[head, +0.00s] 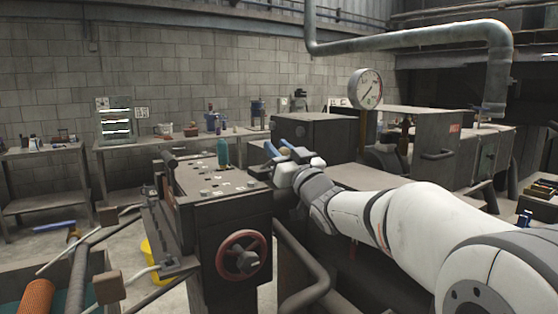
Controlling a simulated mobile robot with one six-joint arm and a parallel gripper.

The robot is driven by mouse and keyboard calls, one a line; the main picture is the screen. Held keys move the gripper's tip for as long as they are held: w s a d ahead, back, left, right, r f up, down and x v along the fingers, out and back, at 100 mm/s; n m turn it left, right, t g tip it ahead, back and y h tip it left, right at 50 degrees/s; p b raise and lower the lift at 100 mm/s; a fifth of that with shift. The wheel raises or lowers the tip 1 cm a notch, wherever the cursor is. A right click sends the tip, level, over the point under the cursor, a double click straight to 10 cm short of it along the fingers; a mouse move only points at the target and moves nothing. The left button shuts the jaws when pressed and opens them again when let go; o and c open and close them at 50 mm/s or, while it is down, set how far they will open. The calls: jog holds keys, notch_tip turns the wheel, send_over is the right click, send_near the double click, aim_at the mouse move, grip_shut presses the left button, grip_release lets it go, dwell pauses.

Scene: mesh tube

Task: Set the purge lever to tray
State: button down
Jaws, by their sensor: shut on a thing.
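My gripper (280,151), with blue fingers, is at the right end of the dark control console (205,226), beside its top panel. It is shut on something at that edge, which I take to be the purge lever. The lever itself is hidden by the fingers and wrist, so its setting cannot be read. The panel (205,180) carries several small pale labels, too small to read. No tray that I can identify shows.
A red handwheel (243,255) is on the console's front. A teal bottle (223,152) stands on its top. A dark box (313,137) is behind my gripper. A round gauge (367,88) rises behind my arm. A curved rail (302,268) runs below the arm.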

jog(key=shift+f, duration=0.1)
jog(key=c, duration=1.1)
grip_release()
jog(key=v, duration=0.8)
jog(key=shift+b, duration=0.35)
